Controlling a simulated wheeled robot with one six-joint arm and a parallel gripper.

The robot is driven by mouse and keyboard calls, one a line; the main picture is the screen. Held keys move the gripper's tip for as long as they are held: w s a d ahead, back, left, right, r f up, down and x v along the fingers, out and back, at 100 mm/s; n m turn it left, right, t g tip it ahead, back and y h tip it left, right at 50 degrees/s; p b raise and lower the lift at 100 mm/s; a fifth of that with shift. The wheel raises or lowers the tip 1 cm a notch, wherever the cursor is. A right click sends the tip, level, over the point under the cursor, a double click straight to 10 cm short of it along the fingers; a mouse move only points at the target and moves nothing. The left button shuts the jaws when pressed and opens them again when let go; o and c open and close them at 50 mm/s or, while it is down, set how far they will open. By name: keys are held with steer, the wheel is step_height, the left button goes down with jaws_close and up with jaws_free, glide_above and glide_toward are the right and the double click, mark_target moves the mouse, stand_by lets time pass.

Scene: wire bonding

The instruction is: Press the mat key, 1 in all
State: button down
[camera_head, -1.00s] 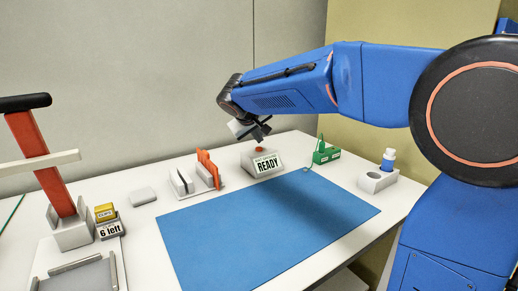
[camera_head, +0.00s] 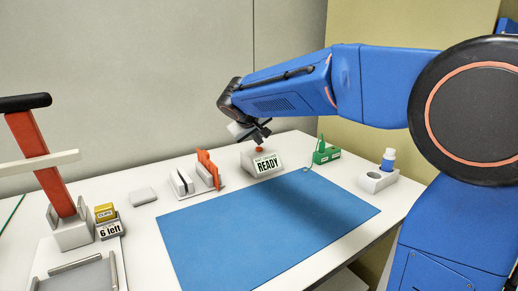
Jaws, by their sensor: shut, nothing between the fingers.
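A small light grey box (camera_head: 250,165) with a white label reading READY (camera_head: 267,163) stands at the back of the table, behind the blue mat (camera_head: 270,230). A small orange-red button (camera_head: 259,150) sits on top of the box. My gripper (camera_head: 262,139) is shut and empty, pointing down just above the button. A small gap seems to lie between the fingertips and the button, but I cannot tell for sure whether they touch.
Left of the box stand a rack with orange plates (camera_head: 207,168) and a grey slotted holder (camera_head: 181,183). A red-levered press (camera_head: 42,165) stands far left. The mat is bare.

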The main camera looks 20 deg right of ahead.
steer(key=shift+f, duration=0.5)
stand_by(0.6)
steer(key=shift+r, duration=0.95)
step_height(320, 180, up, 5)
stand_by(0.8)
stand_by(0.5)
